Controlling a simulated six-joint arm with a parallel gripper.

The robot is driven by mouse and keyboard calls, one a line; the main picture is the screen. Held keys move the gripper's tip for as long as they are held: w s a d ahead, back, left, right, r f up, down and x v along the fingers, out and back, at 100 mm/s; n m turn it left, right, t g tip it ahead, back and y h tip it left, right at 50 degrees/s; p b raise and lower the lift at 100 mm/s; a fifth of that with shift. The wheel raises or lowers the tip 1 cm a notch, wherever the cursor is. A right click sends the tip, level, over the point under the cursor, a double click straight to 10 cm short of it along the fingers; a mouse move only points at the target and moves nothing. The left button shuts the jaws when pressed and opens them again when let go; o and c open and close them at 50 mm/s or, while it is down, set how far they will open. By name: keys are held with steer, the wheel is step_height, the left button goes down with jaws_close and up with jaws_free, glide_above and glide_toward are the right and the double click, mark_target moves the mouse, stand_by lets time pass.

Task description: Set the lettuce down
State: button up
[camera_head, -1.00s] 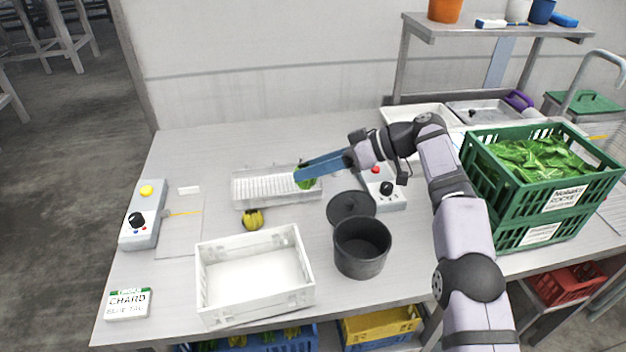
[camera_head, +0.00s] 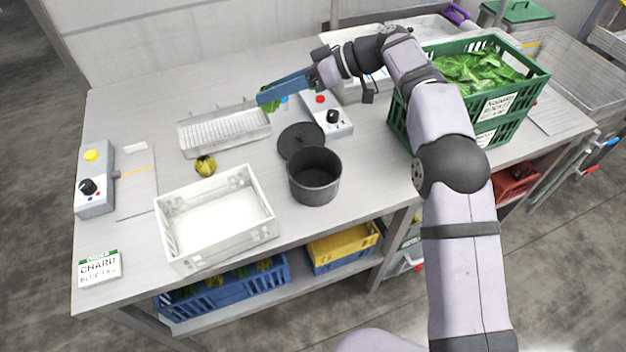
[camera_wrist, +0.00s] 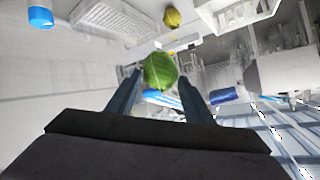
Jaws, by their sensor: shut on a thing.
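The lettuce (camera_head: 266,103) is a small green leafy head. My gripper (camera_head: 268,96) has long blue fingers, shut on it. In the head view the lettuce appears just past the back right corner of the white draining rack (camera_head: 222,137), and seems to be held above the worktop. The fingers hide part of it there. In the wrist view the lettuce (camera_wrist: 160,71) shows between the two fingertips, with the rack (camera_wrist: 113,28) behind it to the upper left.
A small yellow-green vegetable (camera_head: 205,166) lies in front of the rack. A white crate (camera_head: 217,247), a dark pot (camera_head: 314,180), its lid (camera_head: 300,139) and a control box (camera_head: 338,122) stand nearby. A green crate (camera_head: 400,125) of leaves is at the right.

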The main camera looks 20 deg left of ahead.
steer(key=d+r+m+t+p, duration=0.1)
steer(key=d+t+p, duration=0.1)
steer(key=d, duration=0.5)
steer(key=m+t+p, duration=0.1)
steer(key=m+p, duration=0.1)
steer(key=p, duration=0.3)
glide_above(323, 154)
steer(key=s+d, duration=0.2)
steer(key=s, duration=0.3)
steer(key=shift+f, duration=5.5)
steer(key=shift+a+f, duration=0.1)
steer(key=shift+f, duration=0.05)
steer(key=shift+f+b, duration=0.65)
steer(key=shift+b, duration=0.7)
steer(key=o, duration=1.1)
steer(key=shift+c, duration=0.2)
steer(key=shift+r+p, duration=0.2)
steer(key=shift+p, duration=0.1)
